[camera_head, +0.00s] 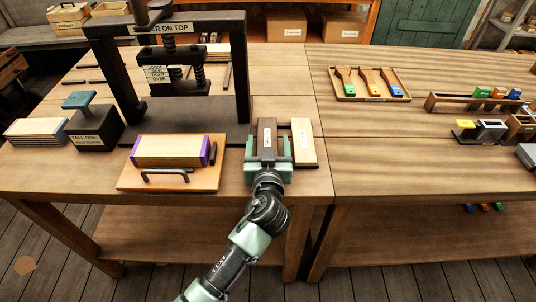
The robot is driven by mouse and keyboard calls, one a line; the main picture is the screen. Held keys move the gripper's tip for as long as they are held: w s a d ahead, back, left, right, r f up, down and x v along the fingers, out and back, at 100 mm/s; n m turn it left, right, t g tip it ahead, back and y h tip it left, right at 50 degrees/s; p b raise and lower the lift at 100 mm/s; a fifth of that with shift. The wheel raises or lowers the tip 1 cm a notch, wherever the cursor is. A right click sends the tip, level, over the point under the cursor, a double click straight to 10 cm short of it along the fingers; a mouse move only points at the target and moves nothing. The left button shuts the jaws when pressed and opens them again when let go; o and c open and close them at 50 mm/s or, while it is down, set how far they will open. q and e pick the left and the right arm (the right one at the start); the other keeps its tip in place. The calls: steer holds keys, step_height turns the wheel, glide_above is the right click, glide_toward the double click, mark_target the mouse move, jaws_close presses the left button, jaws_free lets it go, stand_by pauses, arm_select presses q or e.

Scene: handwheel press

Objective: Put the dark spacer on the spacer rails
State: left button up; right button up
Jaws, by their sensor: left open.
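The dark spacer (267,133) is a dark brown block with a white label, lying lengthwise near the front edge of the table, right of the press. My left gripper (268,158) is open over its near end, with one green finger on each side; I cannot tell whether they touch it. A pale block (304,142) with a label lies close to the right of it. I cannot tell for sure which parts are the spacer rails; thin dark strips (89,66) lie on the table left of the press. My right gripper is not in view.
The black press (241,70) stands behind and left of my gripper. An orange board (208,180) with a handle and a purple-ended block (170,150) lies to the left. A tray of colored-tipped tools (373,98) is at right. The front right tabletop is clear.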

arm_select(q)
steer(key=s, duration=0.3)
steer(key=s+r, duration=0.1)
steer(key=s, duration=0.2)
steer(key=s+b, duration=0.1)
steer(key=s, duration=0.2)
steer(key=shift+s+r, duration=0.15)
steer(key=shift+s, duration=0.25)
steer(key=shift+s+r, duration=0.2)
steer(key=shift+s, duration=0.4)
